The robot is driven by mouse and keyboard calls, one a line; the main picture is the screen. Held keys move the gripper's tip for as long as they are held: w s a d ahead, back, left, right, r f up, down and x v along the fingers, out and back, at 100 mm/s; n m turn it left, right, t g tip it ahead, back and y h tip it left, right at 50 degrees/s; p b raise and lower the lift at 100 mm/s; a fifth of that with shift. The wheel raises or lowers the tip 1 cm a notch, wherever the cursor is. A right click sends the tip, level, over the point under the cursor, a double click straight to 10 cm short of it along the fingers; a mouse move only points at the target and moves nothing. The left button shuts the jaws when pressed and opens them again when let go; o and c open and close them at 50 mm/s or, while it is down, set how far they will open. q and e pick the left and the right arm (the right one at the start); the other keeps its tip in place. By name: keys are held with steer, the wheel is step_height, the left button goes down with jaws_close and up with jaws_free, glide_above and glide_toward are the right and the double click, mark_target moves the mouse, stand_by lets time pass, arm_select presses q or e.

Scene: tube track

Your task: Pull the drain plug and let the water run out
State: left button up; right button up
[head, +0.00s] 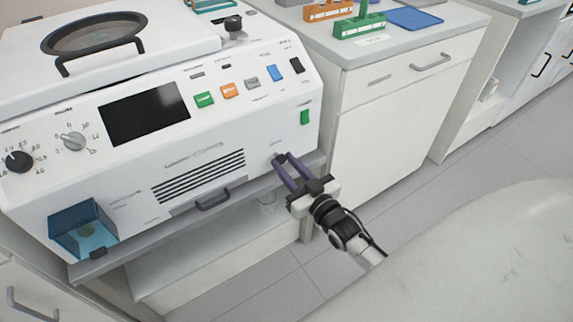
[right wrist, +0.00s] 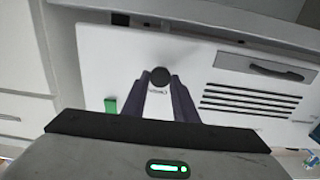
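The drain plug (head: 279,159) is a small dark round knob low on the right part of the white machine's front panel (head: 262,132). It also shows in the right wrist view (right wrist: 160,76), between my fingertips. My right gripper (head: 287,160) has its dark purple fingers on either side of the plug, close together with a gap about as wide as the plug. They look shut on it. The plug still sits against the panel. A clear glass vessel (head: 267,205) stands below the machine. No running water shows. My left gripper is not in view.
A grey handle (head: 212,199) and dark vent slots (head: 199,177) lie left of the plug. A blue see-through box (head: 82,228) is at the machine's lower left. A white cabinet (head: 385,128) with coloured racks on top stands at the right. Grey floor is open in front.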

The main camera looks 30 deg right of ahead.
jaws_close()
steer(key=shift+s+r+p, duration=0.1)
steer(key=shift+s+p, duration=0.75)
steer(key=shift+s, duration=0.3)
steer(key=o, duration=0.6)
jaws_free()
steer(key=shift+o, duration=0.2)
steer(key=s, duration=1)
steer(key=shift+s+a+p, duration=0.15)
steer(key=shift+s+p, duration=0.05)
steer(key=shift+p, duration=0.15)
